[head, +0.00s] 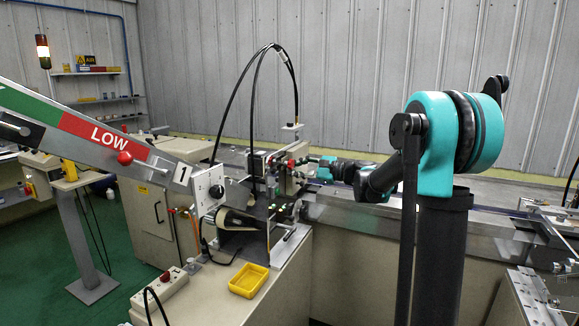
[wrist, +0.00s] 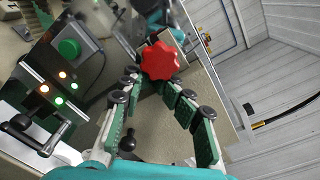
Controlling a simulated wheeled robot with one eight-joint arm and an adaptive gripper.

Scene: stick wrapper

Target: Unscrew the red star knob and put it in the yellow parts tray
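The red star knob (wrist: 160,61) shows in the wrist view at the far end of my gripper (wrist: 151,82), close to both fingertips. The green-padded fingers are apart, with a gap between them. I cannot tell whether they touch the knob. In the head view my gripper (head: 309,161) is at the machine head in the middle, with a small red spot (head: 290,163) just left of it that looks like the knob. The yellow parts tray (head: 249,292) sits on the cream cabinet top at lower middle and looks empty.
A sloping arm marked LOW (head: 105,136) with another red knob (head: 125,158) stands at left. Black cables (head: 252,95) arch above the machine. A control box with a green button (wrist: 68,47) and lit lamps is left in the wrist view.

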